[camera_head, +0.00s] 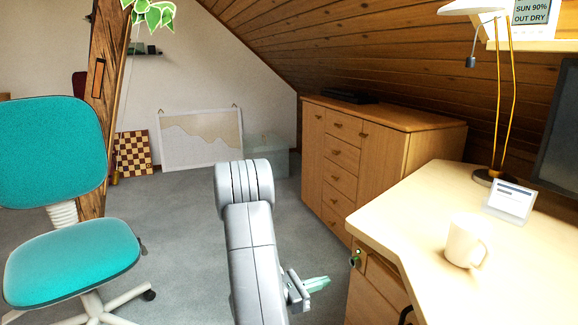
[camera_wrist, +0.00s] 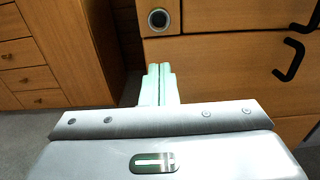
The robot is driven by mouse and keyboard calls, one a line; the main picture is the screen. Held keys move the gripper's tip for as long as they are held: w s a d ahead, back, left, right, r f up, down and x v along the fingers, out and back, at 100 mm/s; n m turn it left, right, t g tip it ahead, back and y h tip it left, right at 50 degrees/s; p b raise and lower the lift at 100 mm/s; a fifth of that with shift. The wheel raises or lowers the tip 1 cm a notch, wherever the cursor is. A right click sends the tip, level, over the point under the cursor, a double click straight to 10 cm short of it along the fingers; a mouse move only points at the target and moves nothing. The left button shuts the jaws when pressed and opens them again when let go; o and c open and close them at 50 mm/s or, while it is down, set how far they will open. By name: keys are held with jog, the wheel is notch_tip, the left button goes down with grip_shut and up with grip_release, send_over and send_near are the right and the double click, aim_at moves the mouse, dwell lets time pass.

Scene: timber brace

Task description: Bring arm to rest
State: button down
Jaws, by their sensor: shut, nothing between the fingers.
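My arm rises in the lower middle of the head view, bent over at the top, with its end low on the right side. My gripper (camera_head: 318,283) has pale green fingers and points right, toward the desk's drawer front. In the wrist view my gripper (camera_wrist: 159,72) shows its two fingers pressed together, with nothing between them. A round dark lock (camera_wrist: 159,19) on the wooden drawer front lies just beyond the fingertips in that view. I cannot tell the exact gap.
The desk (camera_head: 400,215) stands at the right with a white mug (camera_head: 464,243), a small card stand (camera_head: 510,200) and a lamp (camera_head: 490,178). A wooden cabinet (camera_head: 385,160) stands behind. A teal chair (camera_head: 72,262) is at the left. Grey carpet (camera_head: 180,235) between is clear.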

jog(key=p+v, duration=0.2)
jog(key=v, duration=0.5)
jog(key=b, duration=0.3)
send_near(356, 271)
jog(key=x, duration=0.4)
jog(key=shift+d, duration=0.45)
jog(key=shift+w+a, duration=0.1)
jog(key=shift+w, duration=0.05)
jog(key=p+v, duration=0.4)
jog(key=v, duration=1.2)
jog(key=shift+s+g, duration=0.25)
jog(key=shift+g, duration=0.15)
